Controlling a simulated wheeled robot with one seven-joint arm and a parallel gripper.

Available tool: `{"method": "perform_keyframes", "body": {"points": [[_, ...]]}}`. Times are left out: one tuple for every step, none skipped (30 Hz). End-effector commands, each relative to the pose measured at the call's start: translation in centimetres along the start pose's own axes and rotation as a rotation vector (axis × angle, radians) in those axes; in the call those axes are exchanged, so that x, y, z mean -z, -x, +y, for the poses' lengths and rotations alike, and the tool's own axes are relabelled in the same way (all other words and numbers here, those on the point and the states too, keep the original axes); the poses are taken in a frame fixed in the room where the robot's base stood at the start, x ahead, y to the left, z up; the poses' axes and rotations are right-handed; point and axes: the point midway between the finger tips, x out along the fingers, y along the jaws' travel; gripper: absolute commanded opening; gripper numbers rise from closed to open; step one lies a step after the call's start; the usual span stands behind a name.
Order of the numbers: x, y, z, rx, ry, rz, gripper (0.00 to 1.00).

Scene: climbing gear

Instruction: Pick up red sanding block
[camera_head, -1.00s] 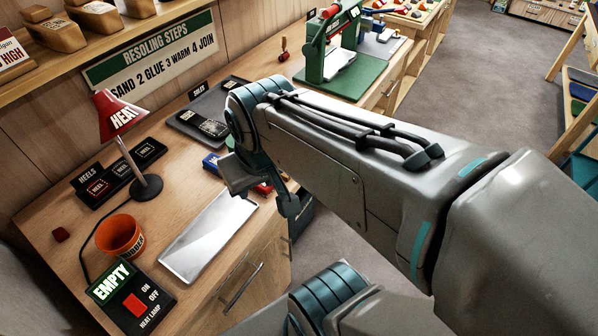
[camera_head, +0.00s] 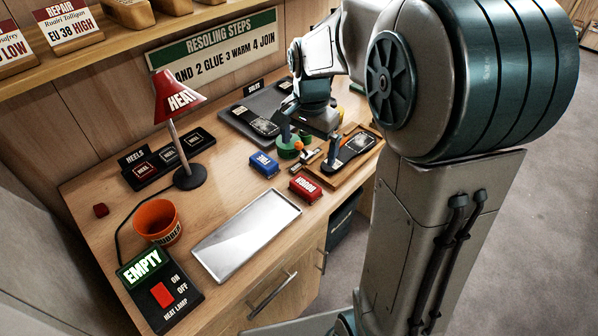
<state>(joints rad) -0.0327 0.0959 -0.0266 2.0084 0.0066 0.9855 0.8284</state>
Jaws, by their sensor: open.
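The red sanding block (camera_head: 306,187) lies on the wooden bench, right of the metal tray and just in front of a wooden board. It carries a pale label. A similar blue block (camera_head: 264,164) lies to its left and farther back. My gripper (camera_head: 309,152) points down over the back of the bench, behind the red block and apart from it. Its two teal fingers are spread, with nothing seen held between them. Part of my arm covers the right side of the view.
A silver tray (camera_head: 246,238) lies left of the blocks. A board with a shoe sole (camera_head: 352,153) and small tools stands beside the red block. A red lamp (camera_head: 178,97), orange cup (camera_head: 157,222) and switch box (camera_head: 160,290) stand farther left.

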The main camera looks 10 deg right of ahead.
Motion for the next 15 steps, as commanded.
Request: {"method": "perform_keyframes", "body": {"points": [[0.6, -1.3, -0.7, -0.014, -0.039, -0.011, 1.0], [0.9, -1.7, -1.0, -0.019, -0.062, -0.015, 1.0], [1.2, -2.2, -1.4, -0.026, -0.088, -0.02, 1.0], [1.4, -2.5, -1.6, -0.03, -0.105, -0.022, 1.0], [1.5, -2.8, -1.8, -0.034, -0.119, -0.025, 1.0], [1.7, -3.0, -2.0, -0.038, -0.134, -0.027, 1.0], [1.8, -3.2, -2.1, -0.04, -0.143, -0.028, 1.0], [1.8, -3.5, -2.2, -0.042, -0.15, -0.029, 1.0], [1.9, -3.9, -2.2, -0.044, -0.155, -0.031, 1.0], [1.9, -4.2, -2.2, -0.046, -0.158, -0.032, 1.0], [1.9, -4.7, -2.2, -0.046, -0.159, -0.032, 1.0], [1.8, -5.4, -2.1, -0.048, -0.159, -0.034, 1.0], [1.8, -6.0, -2.1, -0.048, -0.159, -0.033, 1.0], [1.7, -6.5, -2.0, -0.048, -0.159, -0.034, 1.0], [1.7, -7.4, -1.9, -0.048, -0.159, -0.034, 1.0]]}}
